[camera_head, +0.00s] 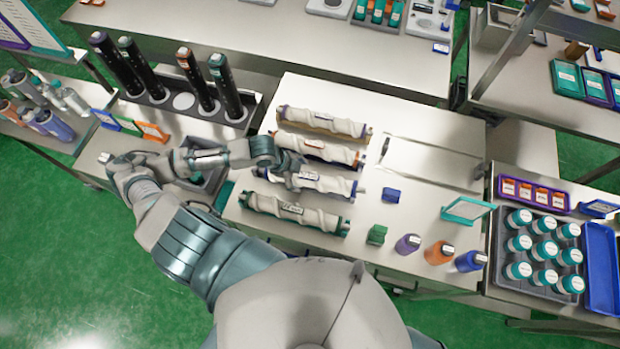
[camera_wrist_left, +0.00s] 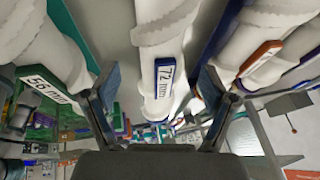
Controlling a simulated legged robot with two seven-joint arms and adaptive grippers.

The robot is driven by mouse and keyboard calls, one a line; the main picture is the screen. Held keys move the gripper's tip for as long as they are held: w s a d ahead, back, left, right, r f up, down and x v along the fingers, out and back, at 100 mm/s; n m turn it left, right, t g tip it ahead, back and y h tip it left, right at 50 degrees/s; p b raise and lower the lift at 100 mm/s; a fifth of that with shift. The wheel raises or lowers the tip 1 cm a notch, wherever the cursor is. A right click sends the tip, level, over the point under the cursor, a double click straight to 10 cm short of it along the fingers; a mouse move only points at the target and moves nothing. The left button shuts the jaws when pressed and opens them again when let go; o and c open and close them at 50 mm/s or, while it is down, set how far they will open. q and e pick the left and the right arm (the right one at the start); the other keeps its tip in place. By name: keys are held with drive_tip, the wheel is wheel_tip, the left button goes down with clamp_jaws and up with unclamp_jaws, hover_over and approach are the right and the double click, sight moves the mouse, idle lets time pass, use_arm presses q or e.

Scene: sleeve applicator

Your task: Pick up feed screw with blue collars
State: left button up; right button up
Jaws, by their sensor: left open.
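The feed screw with blue collars (camera_head: 325,184) lies on the table between the orange-collared and green-collared screws. It is a pale spiral roller with a white label. My left gripper (camera_head: 294,170) is above its left half and partly hides it. In the left wrist view, the blue-framed "72 mm" label of this screw (camera_wrist_left: 163,50) shows between my two open fingers (camera_wrist_left: 160,85). The fingers appear to be on either side of the screw, with nothing gripped. I cannot tell whether they touch it. My right gripper is not in view.
Feed screws with purple (camera_head: 322,122), orange (camera_head: 318,149) and green collars (camera_head: 293,214) lie parallel close by. A blue block (camera_head: 391,195), a green block (camera_head: 377,235) and several coloured bottles (camera_head: 438,252) stand to the right. Dark cylinders (camera_head: 225,85) stand in a rack at upper left.

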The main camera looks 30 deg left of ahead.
sight(306, 177)
use_arm(q)
drive_tip(key=shift+w+d+f, duration=0.15)
drive_tip(key=shift+d+f, duration=0.25)
drive_tip(key=x, duration=0.4)
drive_tip(key=shift+w+d+f+p, duration=0.1)
drive_tip(key=shift+w+d+p, duration=0.1)
drive_tip(key=shift+d+p, duration=0.1)
clamp_jaws()
